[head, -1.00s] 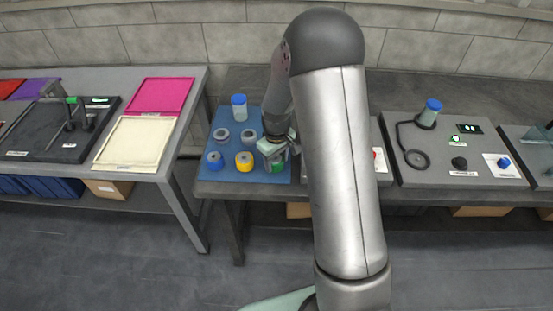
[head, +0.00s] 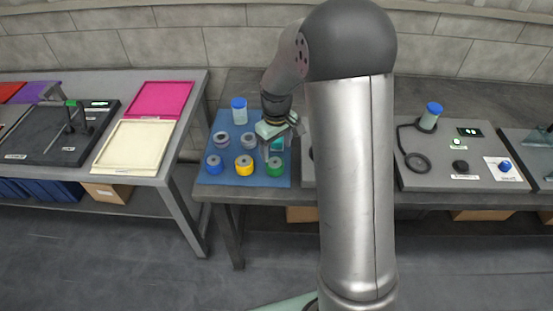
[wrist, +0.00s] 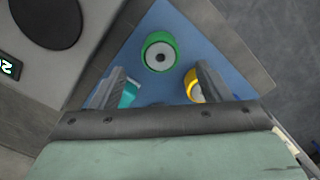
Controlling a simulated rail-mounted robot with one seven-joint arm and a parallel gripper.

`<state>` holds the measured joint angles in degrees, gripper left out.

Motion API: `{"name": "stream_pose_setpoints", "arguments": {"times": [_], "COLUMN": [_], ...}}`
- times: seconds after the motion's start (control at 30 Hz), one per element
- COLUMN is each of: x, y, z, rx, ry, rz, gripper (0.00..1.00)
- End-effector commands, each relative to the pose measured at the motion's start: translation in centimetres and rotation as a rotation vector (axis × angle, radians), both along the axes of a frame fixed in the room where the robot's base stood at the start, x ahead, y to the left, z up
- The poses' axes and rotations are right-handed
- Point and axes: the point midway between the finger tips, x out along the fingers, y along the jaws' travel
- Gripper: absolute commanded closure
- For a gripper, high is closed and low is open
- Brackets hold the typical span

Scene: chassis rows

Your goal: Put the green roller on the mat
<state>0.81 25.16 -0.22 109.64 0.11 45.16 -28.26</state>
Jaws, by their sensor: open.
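The green roller (head: 275,166) stands upright on the blue mat (head: 228,178), near its front right corner. It also shows in the wrist view (wrist: 160,52), beyond the fingertips and clear of them. My gripper (head: 279,148) is above and behind the green roller in the head view, with its jaws apart and nothing held. In the wrist view the open fingers (wrist: 160,78) point toward the mat. A teal object (wrist: 128,94) is partly hidden by the left finger there.
A yellow roller (head: 244,165) and a blue roller (head: 215,165) stand left of the green one. Two grey rings (head: 221,138) and a blue-capped jar (head: 239,111) are farther back. A grey panel (head: 425,178) lies to the right. My arm hides part of the bench.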

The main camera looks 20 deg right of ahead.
Motion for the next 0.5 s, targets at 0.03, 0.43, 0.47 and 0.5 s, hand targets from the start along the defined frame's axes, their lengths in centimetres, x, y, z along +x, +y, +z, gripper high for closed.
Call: {"name": "stream_pose_setpoints", "arguments": {"times": [0.03, 0.43, 0.47, 0.5], "x": [0.0, -2.6, -3.7, -5.5], "y": [0.0, 0.2, 0.3, 0.4], "z": [1.0, 6.2, 6.8, 7.6], "rx": [0.000, 0.001, 0.001, 0.002], "ry": [-0.004, -0.008, -0.011, -0.015], "rz": [0.000, -0.044, -0.064, -0.095], "gripper": [0.29, 0.29, 0.29, 0.29]}}
